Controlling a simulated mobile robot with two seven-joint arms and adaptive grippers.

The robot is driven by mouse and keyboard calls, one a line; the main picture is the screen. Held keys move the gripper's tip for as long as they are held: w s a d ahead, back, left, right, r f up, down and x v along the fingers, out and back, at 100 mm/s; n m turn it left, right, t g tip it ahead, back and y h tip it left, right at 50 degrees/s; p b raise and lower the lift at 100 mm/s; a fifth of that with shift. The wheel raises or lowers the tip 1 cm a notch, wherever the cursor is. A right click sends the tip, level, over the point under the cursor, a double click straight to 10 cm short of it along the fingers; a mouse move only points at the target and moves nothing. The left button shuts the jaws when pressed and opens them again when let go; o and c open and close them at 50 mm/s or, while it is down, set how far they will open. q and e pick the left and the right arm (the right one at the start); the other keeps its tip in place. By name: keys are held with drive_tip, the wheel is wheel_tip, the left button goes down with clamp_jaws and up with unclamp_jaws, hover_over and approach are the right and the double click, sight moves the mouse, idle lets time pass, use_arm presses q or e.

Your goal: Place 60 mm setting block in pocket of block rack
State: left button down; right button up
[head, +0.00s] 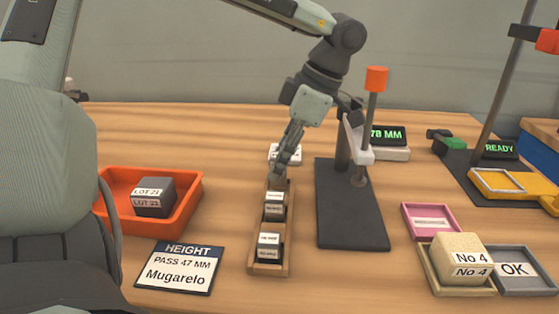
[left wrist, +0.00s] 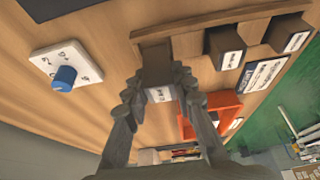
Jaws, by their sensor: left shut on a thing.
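The wooden block rack (head: 254,255) lies lengthwise on the table in the head view, with two dark, white-labelled blocks (head: 274,206) (head: 269,247) seated in it. My left gripper (head: 281,172) points down at the rack's far end. In the left wrist view its fingers (left wrist: 158,84) are shut on a dark setting block (left wrist: 157,62) with a white label, at the end of the rack (left wrist: 205,17). Its label is too small to read. The block appears in line with the seated ones; I cannot tell how deep it sits. My right gripper is not in view.
A dark gauge stand (head: 350,215) with an orange-topped lever stands close right of the rack. An orange tray (head: 118,185) holding a LOT 21 block and a height card (head: 178,268) lie left. A white blue-knobbed unit (left wrist: 50,58) sits near the rack's end. Small trays (head: 523,270) stand right.

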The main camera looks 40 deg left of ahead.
use_arm(q)
drive_tip(key=c, duration=1.3)
unclamp_jaws()
drive_tip(key=shift+o, duration=0.2)
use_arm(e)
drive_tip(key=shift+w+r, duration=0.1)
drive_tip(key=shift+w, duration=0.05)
use_arm(q)
drive_tip(key=shift+r+p, duration=0.2)
drive_tip(key=shift+p, duration=0.1)
drive_tip(key=shift+r+p, duration=0.7)
drive_tip(key=b+v, duration=0.1)
drive_tip(key=v, duration=1)
drive_tip(key=shift+d+r, duration=0.15)
drive_tip(key=shift+d, duration=0.05)
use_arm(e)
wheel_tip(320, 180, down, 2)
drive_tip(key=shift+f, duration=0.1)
use_arm(q)
drive_tip(key=shift+w, duration=0.15)
